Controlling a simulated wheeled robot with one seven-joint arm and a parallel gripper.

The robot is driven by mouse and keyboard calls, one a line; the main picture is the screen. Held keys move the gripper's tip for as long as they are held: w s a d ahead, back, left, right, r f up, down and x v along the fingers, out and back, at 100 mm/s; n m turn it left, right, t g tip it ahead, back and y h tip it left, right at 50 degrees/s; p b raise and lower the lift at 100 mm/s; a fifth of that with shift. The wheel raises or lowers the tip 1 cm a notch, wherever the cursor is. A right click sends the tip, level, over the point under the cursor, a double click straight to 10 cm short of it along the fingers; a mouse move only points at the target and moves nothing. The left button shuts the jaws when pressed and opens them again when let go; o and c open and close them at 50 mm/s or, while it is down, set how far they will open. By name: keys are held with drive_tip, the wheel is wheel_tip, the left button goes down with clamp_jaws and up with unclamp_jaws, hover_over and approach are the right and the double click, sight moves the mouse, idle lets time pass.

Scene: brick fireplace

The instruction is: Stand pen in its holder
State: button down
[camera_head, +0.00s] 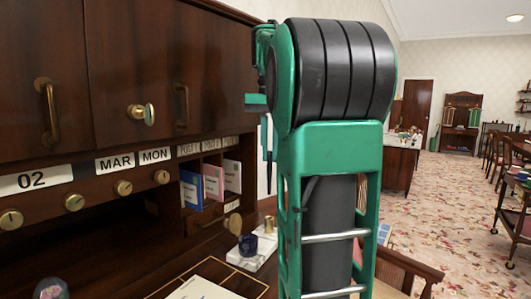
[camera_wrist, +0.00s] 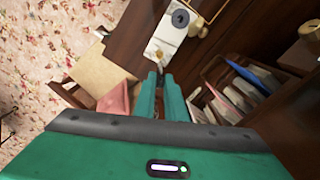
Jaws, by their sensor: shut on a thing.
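A thin dark pen (camera_head: 269,165) hangs upright below my gripper (camera_head: 258,100) in the head view. My gripper is shut on it, and my arm hides part of the hand. In the wrist view, the green fingers of my gripper (camera_wrist: 160,88) are close together, and little of the pen can be made out. The holder is a white desk stand (camera_head: 246,262) with a small brass cup (camera_head: 269,222) and a dark blue inkwell (camera_head: 247,243). The pen is above the brass cup, apart from it. The wrist view shows the stand (camera_wrist: 172,45) and the cup (camera_wrist: 157,57) beyond the fingertips.
A dark wooden desk hutch (camera_head: 150,60) with knobs and date labels rises at left. Letters (camera_head: 212,182) stand in its slots. Paper (camera_head: 203,290) lies on the desktop, and a glass paperweight (camera_head: 50,289) stands at lower left. A wooden chair (camera_head: 405,268) is at right.

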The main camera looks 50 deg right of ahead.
sight(270, 179)
drive_tip(key=shift+a+f, duration=0.1)
drive_tip(key=shift+f, duration=2.7)
drive_tip(key=shift+s, duration=0.15)
drive_tip(key=shift+f, duration=2.6)
drive_tip(key=c, duration=1.7)
unclamp_jaws()
drive_tip(key=shift+c, duration=0.2)
